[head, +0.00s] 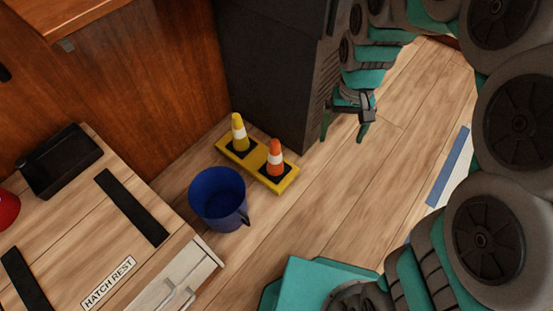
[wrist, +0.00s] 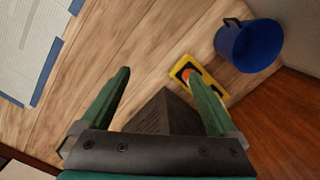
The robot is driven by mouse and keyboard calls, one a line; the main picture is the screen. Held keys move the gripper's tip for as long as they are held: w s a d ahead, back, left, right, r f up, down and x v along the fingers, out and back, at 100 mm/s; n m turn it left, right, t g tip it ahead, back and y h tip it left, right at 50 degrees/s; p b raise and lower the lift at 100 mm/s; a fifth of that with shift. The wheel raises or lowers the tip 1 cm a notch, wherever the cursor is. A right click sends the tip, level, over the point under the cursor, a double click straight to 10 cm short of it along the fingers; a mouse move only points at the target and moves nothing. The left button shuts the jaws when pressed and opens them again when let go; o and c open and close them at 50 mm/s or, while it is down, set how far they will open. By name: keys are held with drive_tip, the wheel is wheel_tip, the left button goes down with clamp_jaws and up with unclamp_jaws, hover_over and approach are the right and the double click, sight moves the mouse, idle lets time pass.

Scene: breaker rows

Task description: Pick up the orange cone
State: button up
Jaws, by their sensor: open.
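The orange cone (head: 275,160) has a white band and a black base. It stands upright on the right end of a low yellow tray (head: 257,157), in the head view. In the wrist view a bit of orange on the yellow tray (wrist: 180,66) shows at the tip of my right-hand finger, which hides much of it. My gripper (head: 344,137) is open and empty, to the right of the cone and apart from it, beside a dark cabinet. Its two green fingers also show spread in the wrist view (wrist: 157,74).
A yellow cone (head: 239,134) stands on the tray's left end. A blue bucket (head: 217,198) is just in front of the tray. The dark cabinet (head: 270,70) rises behind it. A wooden bench (head: 75,225) is at left.

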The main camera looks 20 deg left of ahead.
sight(273, 142)
drive_tip(key=shift+n+t, duration=0.5)
drive_tip(key=shift+n, duration=0.4)
drive_tip(key=w+a+f+b, duration=0.1)
drive_tip(key=w+a+f, duration=0.2)
drive_tip(key=a+f, duration=0.3)
drive_tip(key=w+a+f+b, duration=0.1)
drive_tip(key=w+a+f, duration=0.3)
drive_tip(key=a+f, duration=0.3)
drive_tip(key=w+a+f+b, duration=0.2)
drive_tip(key=w+a+f, duration=0.1)
drive_tip(key=a+f, duration=0.4)
drive_tip(key=shift+w+a+f, duration=0.1)
drive_tip(key=shift+w+f, duration=0.05)
drive_tip(key=shift+f, duration=0.8)
drive_tip(key=shift+w+f, duration=0.1)
drive_tip(key=shift+f, duration=0.8)
drive_tip(key=shift+a+f, duration=0.15)
drive_tip(key=shift+f, duration=1)
drive_tip(key=f, duration=0.5)
drive_tip(key=shift+w+d+f, duration=0.2)
drive_tip(key=shift+d+f, duration=0.2)
clamp_jaws()
